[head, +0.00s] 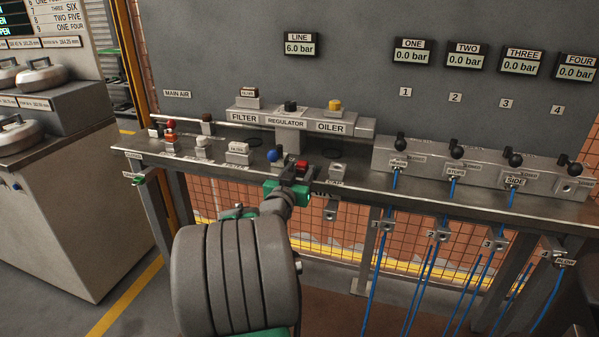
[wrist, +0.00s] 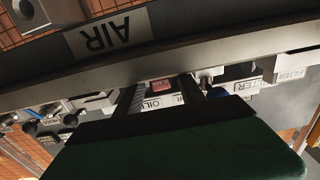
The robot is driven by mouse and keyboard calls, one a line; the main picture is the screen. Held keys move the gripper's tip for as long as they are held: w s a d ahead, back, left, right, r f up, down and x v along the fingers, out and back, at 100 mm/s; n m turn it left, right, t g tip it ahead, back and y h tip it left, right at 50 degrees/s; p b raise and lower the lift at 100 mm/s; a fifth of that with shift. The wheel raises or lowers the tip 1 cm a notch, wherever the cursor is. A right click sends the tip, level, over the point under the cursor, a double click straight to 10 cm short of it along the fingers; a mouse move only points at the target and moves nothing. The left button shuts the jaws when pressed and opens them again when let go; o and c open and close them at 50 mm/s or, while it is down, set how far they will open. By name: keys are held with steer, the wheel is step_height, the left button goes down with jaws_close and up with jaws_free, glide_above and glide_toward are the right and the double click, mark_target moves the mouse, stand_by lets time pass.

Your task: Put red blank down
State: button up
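The red blank (head: 301,164) is small and block-like and shows at the tip of my gripper (head: 288,176), over the front part of the steel bench (head: 360,189). In the wrist view the red blank (wrist: 162,86) lies between the two dark fingers of my gripper (wrist: 163,84). The fingers stand apart, one on each side of it. I cannot tell whether they touch it, nor whether its underside rests on the bench. My gripper hides part of it in the head view.
The FILTER block (head: 238,149) is farther left. Behind is the regulator unit (head: 290,124). Blue hoses (head: 389,220) hang at the right.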

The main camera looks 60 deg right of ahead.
steer(key=shift+r, duration=0.1)
steer(key=shift+a+r, duration=0.1)
steer(key=shift+r, duration=0.05)
steer(key=s+a, duration=0.2)
steer(key=a, duration=1)
steer(key=w+a+f+n+t+y, duration=0.1)
steer(key=w+a+f+n+y, duration=0.2)
steer(key=w+a+f+y, duration=0.45)
steer(key=w+a+f+n+t+y, duration=0.25)
steer(key=w+a+f, duration=0.25)
steer(key=a, duration=0.5)
steer(key=s+a+f+n+g+y, duration=0.1)
steer(key=s+a+n+y, duration=0.1)
steer(key=a, duration=0.6)
steer(key=s+a+f+n+g+y, duration=0.1)
steer(key=s+a+n+g+y, duration=0.1)
steer(key=a+n, duration=0.3)
steer(key=s+a+f+n+g+y, duration=0.1)
steer(key=s+a+n+y, duration=0.1)
steer(key=a, duration=1)
steer(key=shift+a+f+n+y+p, duration=0.3)
steer(key=shift+a+f+n+y, duration=0.1)
steer(key=shift+n+y, duration=0.5)
steer(key=shift+s, duration=0.1)
